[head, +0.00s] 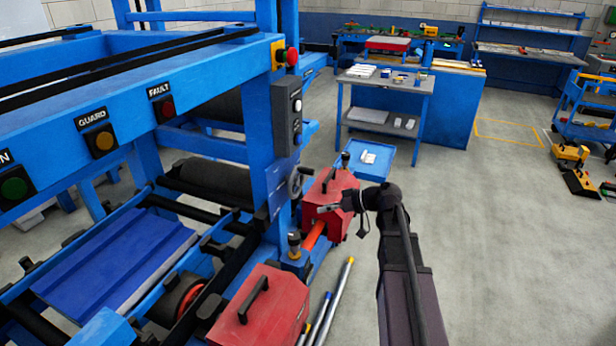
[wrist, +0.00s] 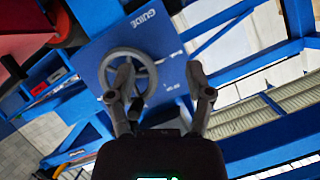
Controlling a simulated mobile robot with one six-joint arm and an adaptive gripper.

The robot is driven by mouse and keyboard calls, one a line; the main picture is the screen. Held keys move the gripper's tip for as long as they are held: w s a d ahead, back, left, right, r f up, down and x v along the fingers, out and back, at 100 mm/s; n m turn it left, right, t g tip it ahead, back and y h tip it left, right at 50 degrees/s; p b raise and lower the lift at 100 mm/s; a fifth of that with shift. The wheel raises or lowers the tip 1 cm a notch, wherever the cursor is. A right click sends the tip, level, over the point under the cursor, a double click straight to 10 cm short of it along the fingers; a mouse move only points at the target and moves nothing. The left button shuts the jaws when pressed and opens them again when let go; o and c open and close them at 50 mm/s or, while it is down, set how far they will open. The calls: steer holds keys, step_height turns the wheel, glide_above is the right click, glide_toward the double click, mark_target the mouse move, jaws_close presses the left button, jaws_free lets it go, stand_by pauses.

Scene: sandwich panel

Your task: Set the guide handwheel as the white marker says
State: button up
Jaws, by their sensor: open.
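The guide handwheel is a grey ring with spokes (wrist: 148,72) on a blue plate (wrist: 105,45) lettered GUIDE in the wrist view. In the head view the handwheel (head: 296,182) shows edge-on at the side of the blue machine post. My gripper (wrist: 160,72) is open. Its left finger overlaps the wheel in the picture and hides part of its hub and rim; the right finger is to the right of the rim. I cannot tell whether the left finger touches the wheel. My gripper (head: 324,208) also shows in the head view, close to the post.
A red toolbox (head: 338,182) is close behind my gripper, and another red toolbox (head: 275,312) is nearer. Long rods (head: 334,305) lie on the floor beside it. A control box (head: 286,118) is above the handwheel. The floor to the right is mostly clear.

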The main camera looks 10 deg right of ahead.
mark_target(308, 171)
steer(key=w+d+r+n+t+y+b, duration=0.1)
steer(key=w+d+r+n+t+y, duration=0.1)
steer(key=d, duration=0.6)
step_height(308, 171, up, 3)
steer(key=w+t+y, duration=0.1)
steer(key=w+t, duration=0.1)
steer(key=w, duration=0.1)
steer(key=shift+d+r+b, duration=0.2)
steer(key=shift+b, duration=0.2)
steer(key=shift+a, duration=0.1)
steer(key=x, duration=1.3)
steer(key=shift+w+a, duration=0.2)
steer(key=shift+w, duration=0.05)
jaws_close()
